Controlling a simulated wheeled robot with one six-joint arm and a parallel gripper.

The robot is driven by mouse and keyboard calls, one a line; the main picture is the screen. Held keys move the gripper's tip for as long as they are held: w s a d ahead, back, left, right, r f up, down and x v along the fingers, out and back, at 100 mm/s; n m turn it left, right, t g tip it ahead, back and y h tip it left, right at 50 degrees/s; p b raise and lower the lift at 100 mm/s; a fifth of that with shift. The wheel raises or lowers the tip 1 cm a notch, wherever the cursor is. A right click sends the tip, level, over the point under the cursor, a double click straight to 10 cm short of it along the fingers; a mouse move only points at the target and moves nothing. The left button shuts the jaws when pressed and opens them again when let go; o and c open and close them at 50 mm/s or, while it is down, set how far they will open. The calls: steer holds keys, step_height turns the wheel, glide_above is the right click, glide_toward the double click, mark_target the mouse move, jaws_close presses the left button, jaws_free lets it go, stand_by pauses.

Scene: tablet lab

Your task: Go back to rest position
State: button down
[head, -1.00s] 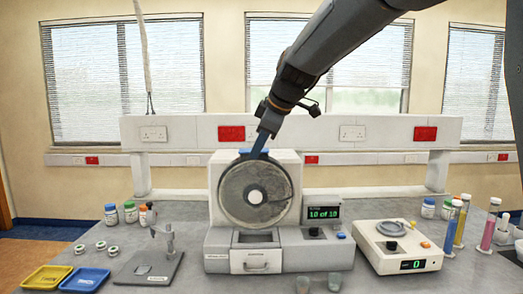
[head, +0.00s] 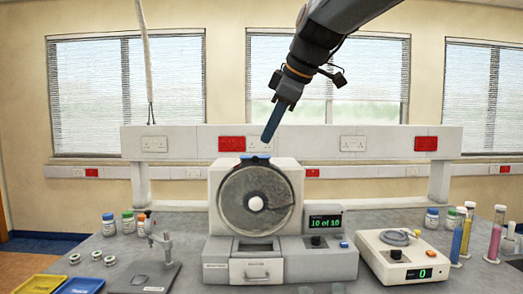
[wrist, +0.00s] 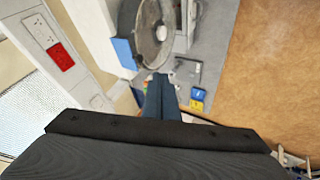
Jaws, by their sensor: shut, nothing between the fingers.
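My gripper (head: 268,136) is shut and empty. In the head view it hangs in the air above and slightly behind the top of the tester, in front of the middle window. The grey tester (head: 300,258) has a round drum (head: 256,200) with a blue piece (head: 255,160) at its top, and the gripper is apart from it. The tester's display (head: 324,221) reads 10 of 10. In the wrist view the shut fingers (wrist: 160,82) point down past the drum (wrist: 155,30), and the blue piece (wrist: 124,52) shows left of them.
A balance (head: 397,252) stands on the bench right of the tester, with coloured cylinders (head: 463,235) beyond it. A stand (head: 160,245), bottles (head: 109,224) and trays (head: 38,286) are at the left. A socket rail (head: 300,140) runs behind. The air above is clear.

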steer(key=s+d+f+m+g+h, duration=0.1)
steer(key=d+f+m, duration=0.2)
steer(key=f, duration=0.5)
steer(key=s+d+f+m+g+h, duration=0.1)
steer(key=d+f+m, duration=0.1)
steer(key=f, duration=0.6)
steer(key=s+d+f+m+g, duration=0.1)
steer(key=s+d+f+m, duration=0.2)
steer(key=s+f, duration=0.3)
steer(key=s+d+f+m+g+h, duration=0.1)
steer(key=s+d+f+m, duration=0.1)
steer(key=s+f+m, duration=0.2)
steer(key=s+d+f+m+g+h, duration=0.1)
steer(key=s+d+f+m, duration=0.2)
steer(key=s+f, duration=0.6)
step_height(320, 180, down, 9)
steer(key=shift+s+d+r, duration=0.15)
steer(key=shift+s+d, duration=0.1)
steer(key=shift+d, duration=0.05)
